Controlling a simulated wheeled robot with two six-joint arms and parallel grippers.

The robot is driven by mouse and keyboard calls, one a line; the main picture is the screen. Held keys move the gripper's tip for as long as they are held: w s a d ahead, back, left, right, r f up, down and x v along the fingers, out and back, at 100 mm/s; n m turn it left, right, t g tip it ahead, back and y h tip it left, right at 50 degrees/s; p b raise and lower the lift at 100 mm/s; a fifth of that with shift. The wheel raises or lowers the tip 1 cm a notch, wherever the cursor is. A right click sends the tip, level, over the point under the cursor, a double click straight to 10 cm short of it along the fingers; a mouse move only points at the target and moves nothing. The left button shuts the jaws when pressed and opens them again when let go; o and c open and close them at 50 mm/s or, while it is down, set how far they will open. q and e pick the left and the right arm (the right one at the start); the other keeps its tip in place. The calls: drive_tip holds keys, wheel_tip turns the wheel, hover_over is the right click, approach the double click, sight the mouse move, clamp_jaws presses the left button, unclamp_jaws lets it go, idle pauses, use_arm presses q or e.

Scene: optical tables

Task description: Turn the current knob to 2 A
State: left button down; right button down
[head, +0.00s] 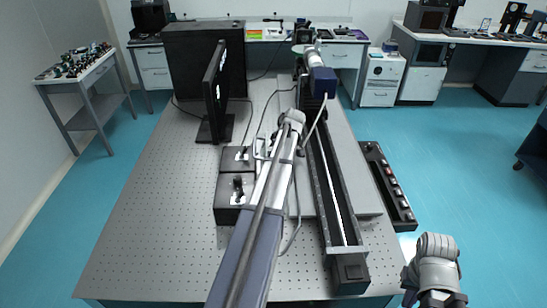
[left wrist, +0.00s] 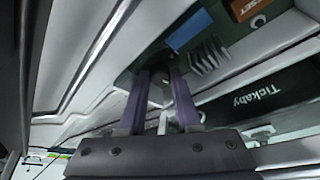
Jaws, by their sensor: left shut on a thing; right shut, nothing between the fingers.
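My left arm reaches over the optical table (head: 160,210). In the left wrist view, my left gripper (left wrist: 159,78) has its two purple fingers against a dark green panel (left wrist: 240,50). It is shut on a small grey knob-like part (left wrist: 158,94), mostly hidden between the fingers. I cannot read which knob it is or its setting. My right gripper (head: 410,288) is shut and empty, low at the right of the head view, clear of the table.
Two dark boxes (head: 229,215) stand left of my left arm, with a monitor (head: 215,95) behind them. A long black rail (head: 335,210) runs to its right. A black strip with several red buttons (head: 388,185) lies at the table's right edge. Loose cables cross the middle.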

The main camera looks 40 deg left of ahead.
use_arm(q)
drive_tip(key=c, duration=0.9)
unclamp_jaws()
drive_tip(key=shift+r, duration=0.1)
drive_tip(key=p+v, duration=0.6)
drive_tip(key=shift+d+r, duration=0.1)
drive_tip(key=shift+r, duration=0.25)
drive_tip(key=shift+d+r+p, duration=0.3)
drive_tip(key=shift+r+p, duration=0.1)
drive_tip(key=shift+p, duration=0.2)
